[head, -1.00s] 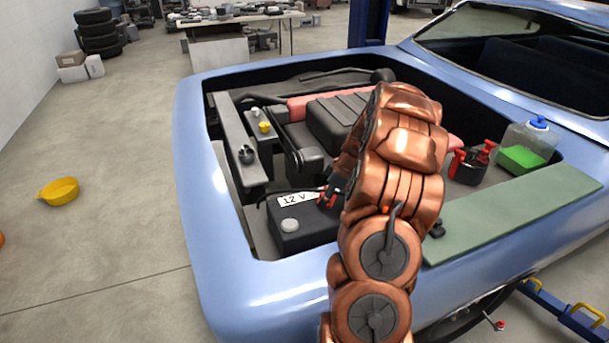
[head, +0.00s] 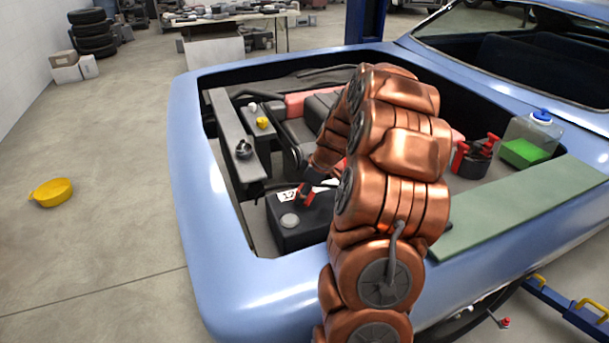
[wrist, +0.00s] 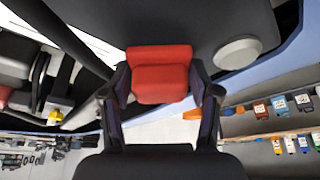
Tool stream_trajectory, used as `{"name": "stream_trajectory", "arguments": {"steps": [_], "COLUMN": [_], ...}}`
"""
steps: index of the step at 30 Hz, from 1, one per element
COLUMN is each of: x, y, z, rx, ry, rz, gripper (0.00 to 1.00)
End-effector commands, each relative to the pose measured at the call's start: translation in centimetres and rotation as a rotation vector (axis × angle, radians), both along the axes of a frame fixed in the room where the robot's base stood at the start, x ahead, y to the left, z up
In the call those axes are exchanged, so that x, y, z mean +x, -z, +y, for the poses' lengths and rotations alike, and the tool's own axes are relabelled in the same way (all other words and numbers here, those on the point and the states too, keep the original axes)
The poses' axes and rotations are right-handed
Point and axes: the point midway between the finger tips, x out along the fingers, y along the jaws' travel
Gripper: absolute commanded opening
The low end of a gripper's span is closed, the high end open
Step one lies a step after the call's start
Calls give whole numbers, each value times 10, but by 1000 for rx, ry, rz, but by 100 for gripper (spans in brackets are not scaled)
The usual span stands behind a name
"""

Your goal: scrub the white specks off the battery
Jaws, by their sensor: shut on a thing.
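The black battery (head: 312,232) sits in the front corner of the engine bay. Its white label is partly covered by my gripper. A pale round knob (head: 290,220) shows on its top, and also in the wrist view (wrist: 238,53). I cannot make out separate white specks. My gripper (head: 306,193) is low over the battery top. In the wrist view my gripper (wrist: 160,92) is shut on a red block-like thing (wrist: 160,75), with a finger on each side. The red thing's far end and any bristles are hidden; I cannot tell whether it touches the battery.
The blue car body (head: 200,220) rims the bay. A grey bar with a dark cap (head: 243,149) stands left of the battery. A yellow cap (head: 262,122), red-handled dark things (head: 475,158), a green-filled jug (head: 530,140) and a green mat (head: 520,205) lie around.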

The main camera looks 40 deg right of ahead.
Motion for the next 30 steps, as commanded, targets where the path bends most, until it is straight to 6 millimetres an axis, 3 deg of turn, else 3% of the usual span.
{"name": "stream_trajectory", "arguments": {"steps": [1,18,30], "x": [1,4,3], "y": [-11,-62,-69], "z": [-1,3,4], "rx": [-5,-5,-3], "ry": [-3,-9,-11], "rz": [-5,-6,-1], "gripper": [18,18,18]}}
